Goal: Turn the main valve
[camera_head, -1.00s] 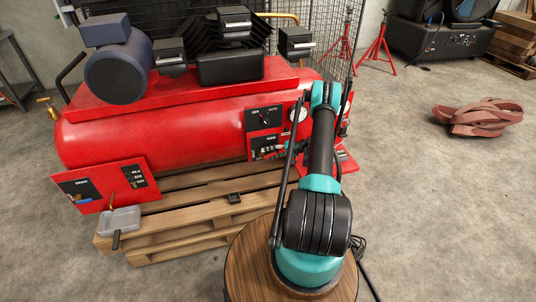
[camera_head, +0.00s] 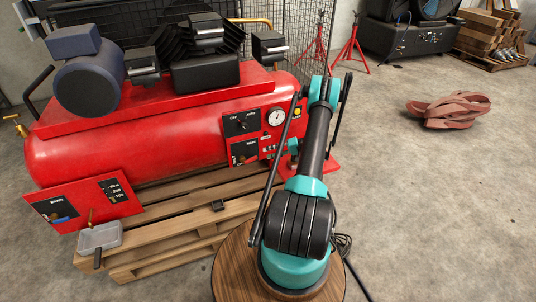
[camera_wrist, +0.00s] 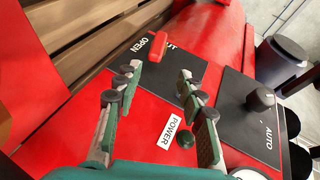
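The main valve's handle is likely the red lever (camera_wrist: 146,52) on a black plate (camera_wrist: 168,52) marked OPEN and, partly readable, SHUT, in the wrist view. The lever lies beyond and between my fingertips, apart from both. My gripper (camera_wrist: 160,82) is open with its two green fingers spread, and nothing is between them. In the head view, the matching black plate (camera_head: 242,147) sits on the front of the red compressor tank (camera_head: 150,145). My arm hides most of my gripper there.
A gauge (camera_head: 277,117) is beside the panel. A drain panel (camera_head: 84,200), wooden pallet (camera_head: 175,235) and grey tray (camera_head: 100,237) are at left.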

